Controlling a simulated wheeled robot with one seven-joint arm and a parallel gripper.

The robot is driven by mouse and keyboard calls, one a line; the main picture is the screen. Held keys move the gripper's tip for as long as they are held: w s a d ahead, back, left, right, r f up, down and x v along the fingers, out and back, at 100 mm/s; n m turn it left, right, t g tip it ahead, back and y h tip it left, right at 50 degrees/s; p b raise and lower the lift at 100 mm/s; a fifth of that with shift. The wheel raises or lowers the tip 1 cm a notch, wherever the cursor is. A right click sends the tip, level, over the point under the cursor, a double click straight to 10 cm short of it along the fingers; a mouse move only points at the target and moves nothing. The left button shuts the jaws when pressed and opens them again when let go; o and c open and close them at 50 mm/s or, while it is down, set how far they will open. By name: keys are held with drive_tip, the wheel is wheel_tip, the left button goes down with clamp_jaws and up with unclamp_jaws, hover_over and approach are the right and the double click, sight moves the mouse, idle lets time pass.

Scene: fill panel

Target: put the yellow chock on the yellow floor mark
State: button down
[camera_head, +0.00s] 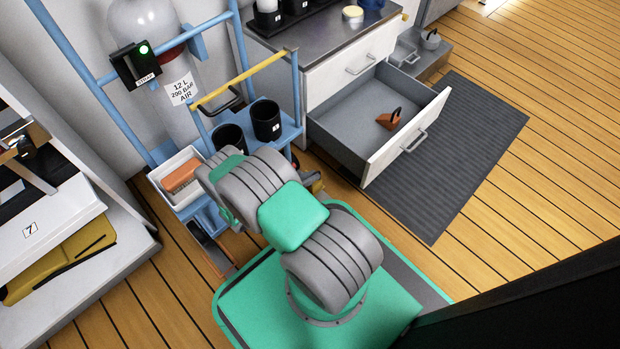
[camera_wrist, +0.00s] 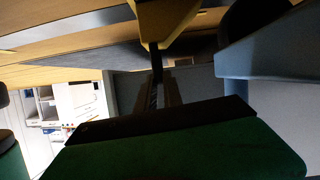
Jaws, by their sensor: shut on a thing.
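My gripper is hidden behind my own arm in the head view. In the wrist view a yellow piece (camera_wrist: 168,20), which looks like the yellow chock, shows at the top centre where my gripper (camera_wrist: 156,60) is, with a thin dark part below it. My gripper is shut on it; most of its shape is cut off or dark. I cannot make out a yellow floor mark in either view.
An open drawer (camera_head: 360,112) holds an orange wedge (camera_head: 391,119). A dark ribbed mat (camera_head: 468,150) lies on the plank floor right of it. A blue trolley (camera_head: 285,132) with black cups stands behind my arm. A shelf unit (camera_head: 90,262) with a mustard-yellow item (camera_head: 62,268) is at left.

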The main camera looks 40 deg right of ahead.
drive_tip(key=c, duration=1.5)
unclamp_jaws()
drive_tip(key=shift+w+a, duration=0.1)
drive_tip(key=shift+w, duration=0.05)
drive_tip(key=p+v, duration=0.3)
drive_tip(key=v, duration=0.9)
drive_tip(key=shift+p, duration=0.3)
